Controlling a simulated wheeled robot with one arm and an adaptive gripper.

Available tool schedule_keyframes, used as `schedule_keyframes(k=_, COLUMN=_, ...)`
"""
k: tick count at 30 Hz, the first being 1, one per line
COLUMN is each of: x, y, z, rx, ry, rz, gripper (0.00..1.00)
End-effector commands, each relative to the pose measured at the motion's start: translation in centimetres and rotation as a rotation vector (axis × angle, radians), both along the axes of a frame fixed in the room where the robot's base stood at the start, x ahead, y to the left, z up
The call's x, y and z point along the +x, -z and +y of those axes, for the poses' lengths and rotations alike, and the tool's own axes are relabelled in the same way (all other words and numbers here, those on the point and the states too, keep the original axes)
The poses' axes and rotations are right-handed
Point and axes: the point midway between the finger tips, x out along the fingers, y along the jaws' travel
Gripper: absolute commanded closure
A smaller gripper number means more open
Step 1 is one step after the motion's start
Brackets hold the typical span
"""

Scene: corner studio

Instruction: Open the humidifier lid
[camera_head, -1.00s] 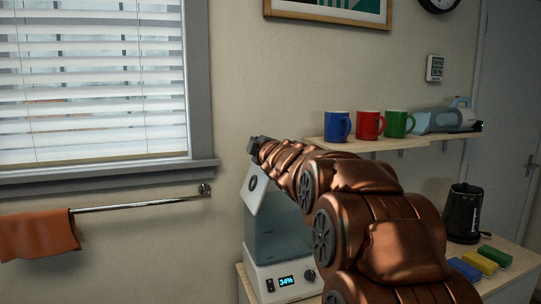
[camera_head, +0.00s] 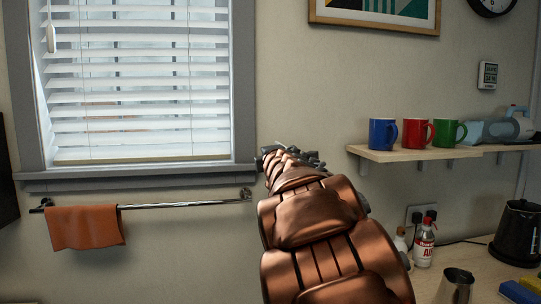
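The humidifier and its lid do not show in the head view now; my copper arm covers the lower middle of the picture and may hide them. My gripper (camera_head: 272,152) is at the far end of the arm, in front of the wall by the lower right corner of the window. Only small dark parts of it show past the arm. Its fingers are mostly hidden, so I cannot tell whether it is open or shut, or whether it touches anything.
A shelf (camera_head: 405,154) holds blue (camera_head: 382,133), red (camera_head: 416,132) and green (camera_head: 446,132) mugs. A counter (camera_head: 485,272) at right bears a black kettle (camera_head: 518,235), a bottle (camera_head: 424,245) and a metal cup (camera_head: 456,288). An orange towel (camera_head: 86,227) hangs on a rail (camera_head: 175,205).

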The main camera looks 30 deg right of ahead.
Motion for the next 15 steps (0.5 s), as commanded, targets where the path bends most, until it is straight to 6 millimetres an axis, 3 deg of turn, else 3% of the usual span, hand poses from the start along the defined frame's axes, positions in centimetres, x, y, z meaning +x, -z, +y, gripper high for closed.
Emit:
schedule_keyframes(k=9, x=0.02, y=0.05, z=-0.01, rx=-0.001, ry=0.000, rz=0.001, gripper=1.00)
schedule_keyframes(k=10, x=0.02, y=0.05, z=-0.01, rx=-0.001, ry=0.000, rz=0.001, gripper=0.87)
schedule_keyframes(k=15, x=0.02, y=0.04, z=-0.01, rx=-0.001, ry=0.000, rz=0.001, gripper=0.69)
